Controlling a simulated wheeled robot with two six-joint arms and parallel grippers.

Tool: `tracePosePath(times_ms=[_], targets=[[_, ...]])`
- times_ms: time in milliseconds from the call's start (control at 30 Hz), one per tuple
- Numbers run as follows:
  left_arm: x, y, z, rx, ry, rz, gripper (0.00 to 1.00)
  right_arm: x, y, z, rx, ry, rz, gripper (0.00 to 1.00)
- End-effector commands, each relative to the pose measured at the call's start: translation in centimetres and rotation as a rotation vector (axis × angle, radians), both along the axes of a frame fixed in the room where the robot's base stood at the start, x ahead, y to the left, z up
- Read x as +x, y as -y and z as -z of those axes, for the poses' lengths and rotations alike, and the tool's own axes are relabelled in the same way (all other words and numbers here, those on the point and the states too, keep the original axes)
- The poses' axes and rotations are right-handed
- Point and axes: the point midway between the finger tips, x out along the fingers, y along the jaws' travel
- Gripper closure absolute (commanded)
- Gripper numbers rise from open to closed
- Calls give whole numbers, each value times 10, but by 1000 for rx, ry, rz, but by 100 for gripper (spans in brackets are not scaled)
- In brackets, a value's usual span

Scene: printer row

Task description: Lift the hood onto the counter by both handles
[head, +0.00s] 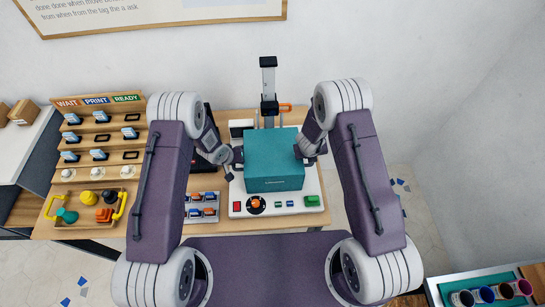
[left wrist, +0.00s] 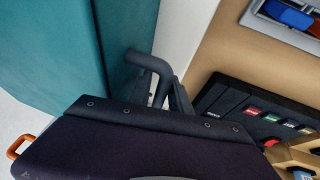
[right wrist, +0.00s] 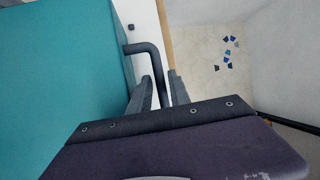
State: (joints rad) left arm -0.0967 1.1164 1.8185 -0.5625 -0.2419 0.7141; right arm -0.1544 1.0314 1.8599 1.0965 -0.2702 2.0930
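The hood (head: 273,158) is a teal box sitting on the white printer base (head: 312,190). It fills the left of the left wrist view (left wrist: 45,50) and of the right wrist view (right wrist: 60,85). My left gripper (head: 233,157) is at its left side, with fingers (left wrist: 160,95) apart around the dark left handle (left wrist: 150,62). My right gripper (head: 303,152) is at its right side, with fingers (right wrist: 160,92) apart and the dark right handle (right wrist: 150,50) between them. Whether either finger touches its handle is unclear.
The wooden counter (head: 140,225) carries a WAIT/PRINT/READY rack (head: 99,132), a yellow-handled tray (head: 78,219) and a grey tray of small parts (head: 202,207) left of the printer.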

Motion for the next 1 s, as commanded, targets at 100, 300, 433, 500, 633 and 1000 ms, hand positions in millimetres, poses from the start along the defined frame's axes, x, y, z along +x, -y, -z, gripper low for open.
tracePosePath(times_ms=[100, 300, 433, 500, 633, 1000], targets=[[2, 1, 6, 0, 0, 0, 77, 2, 1, 5, 0, 0, 1, 77], [3, 1, 6, 0, 0, -1, 77, 3, 1, 6, 0, 0, 1, 77], [3, 1, 6, 0, 0, -1, 91, 3, 1, 6, 0, 0, 1, 91], [3, 1, 6, 0, 0, -1, 100, 3, 1, 6, 0, 0, 0, 100], [3, 1, 6, 0, 0, -1, 100, 3, 1, 6, 0, 0, 0, 100], [3, 1, 6, 0, 1, -1, 100, 3, 1, 6, 0, 0, 0, 100]])
